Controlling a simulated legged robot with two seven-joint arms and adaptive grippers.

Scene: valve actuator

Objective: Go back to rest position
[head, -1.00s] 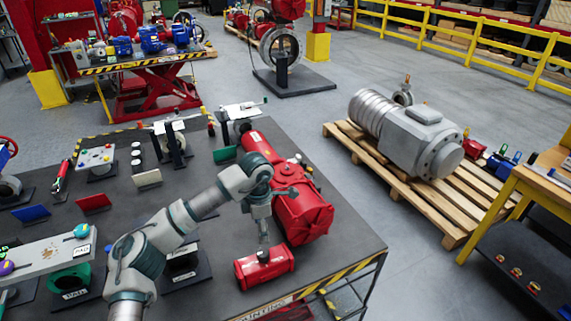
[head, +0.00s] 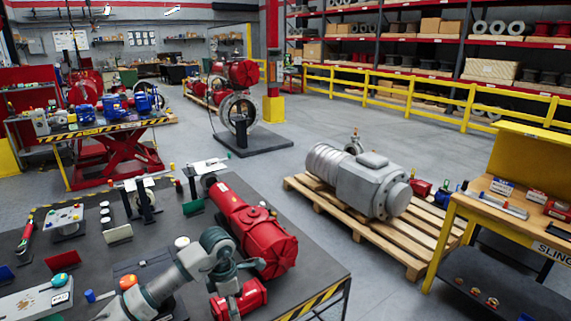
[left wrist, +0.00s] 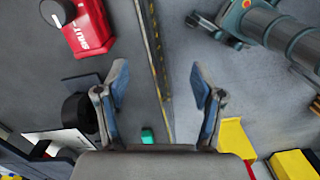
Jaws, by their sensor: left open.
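In the left wrist view my left gripper (left wrist: 160,84) is open and empty, its two fingers spread apart. Between the fingers are the table's striped edge and the grey floor. A small red box (left wrist: 84,28) with a black knob and the word SHUT is at the upper left, apart from the fingers. In the head view my left arm comes in from the bottom left and bends down beside the small red box (head: 238,300), partly covering it. The fingers cannot be made out there. My right gripper is not in view.
A large red actuator (head: 250,228) lies on the dark table behind my arm. A grey motor (head: 370,183) sits on a wooden pallet (head: 330,208) to the right. A yellow workbench (head: 500,212) stands at the right edge. Open floor (head: 300,150) lies behind the table.

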